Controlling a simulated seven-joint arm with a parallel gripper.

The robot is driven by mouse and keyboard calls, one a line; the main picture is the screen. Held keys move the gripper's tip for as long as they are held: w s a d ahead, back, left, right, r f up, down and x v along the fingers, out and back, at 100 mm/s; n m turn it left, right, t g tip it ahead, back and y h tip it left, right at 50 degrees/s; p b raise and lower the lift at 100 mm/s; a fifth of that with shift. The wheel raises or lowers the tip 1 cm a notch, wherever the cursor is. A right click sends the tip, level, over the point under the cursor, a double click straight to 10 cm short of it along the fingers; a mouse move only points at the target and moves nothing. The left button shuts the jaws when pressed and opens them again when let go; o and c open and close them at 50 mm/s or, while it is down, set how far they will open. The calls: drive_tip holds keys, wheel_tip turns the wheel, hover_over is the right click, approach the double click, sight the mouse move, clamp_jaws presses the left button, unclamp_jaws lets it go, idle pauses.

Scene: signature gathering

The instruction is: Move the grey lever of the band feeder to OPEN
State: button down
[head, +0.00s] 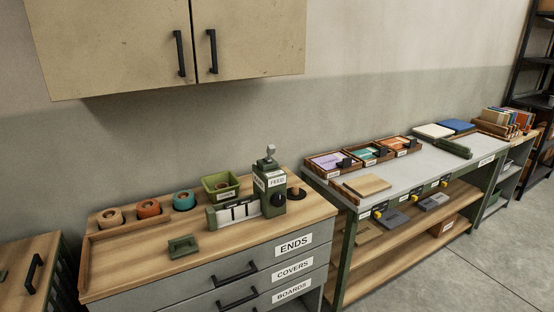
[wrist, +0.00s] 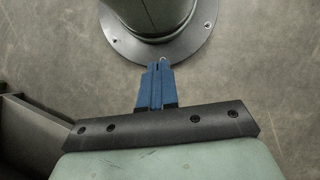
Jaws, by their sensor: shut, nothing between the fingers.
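The band feeder (head: 266,192) is a green box with a FEED label and a black knob, standing on the wooden top of the drawer cabinet in the head view. A grey lever (head: 270,151) stands up from its top; its exact setting is too small to read. My gripper (wrist: 163,64) shows in the wrist view with its blue fingers together and nothing between them. My gripper is not in the head view.
Rolls of band (head: 149,208), a green bin (head: 221,186) and a small green block (head: 183,246) share the cabinet top (head: 140,262). Drawers below are labelled ENDS, COVERS and BOARDS. A grey workbench (head: 400,167) with trays stands to the right. A wall cupboard (head: 110,45) hangs above.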

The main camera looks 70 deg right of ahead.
drive_tip(key=s+d+r+m+t, duration=0.15)
drive_tip(key=d+r+m, duration=0.3)
drive_tip(key=d, duration=0.95)
drive_tip(key=d+r+m+t, duration=0.35)
drive_tip(key=d+r, duration=0.25)
drive_tip(key=d, duration=0.8)
drive_tip(key=s+d+r+m+g+h, duration=0.15)
drive_tip(key=s+d+r+h, duration=0.35)
drive_tip(key=s+d+r, duration=0.85)
drive_tip(key=s+d+r+m+g+h, duration=0.1)
drive_tip(key=s+d+r+m+h, duration=0.35)
drive_tip(key=s+d+r, duration=0.95)
drive_tip(key=d+r+n+t+h, duration=0.2)
drive_tip(key=d+r+n+h, duration=0.7)
drive_tip(key=r, duration=0.4)
drive_tip(key=w+a+r+n+t, duration=0.3)
drive_tip(key=w+r+n+t, duration=0.2)
drive_tip(key=w+n+t, duration=0.2)
drive_tip(key=w+a+r+n+t, duration=0.3)
drive_tip(key=w+r+n+t, duration=0.1)
drive_tip(key=w+n+t, duration=0.4)
drive_tip(key=n+t, duration=0.2)
drive_tip(key=t, duration=0.1)
drive_tip(key=shift+w+a+r+y, duration=0.2)
drive_tip(key=shift+a+r+y, duration=0.05)
drive_tip(key=shift+r+y, duration=0.15)
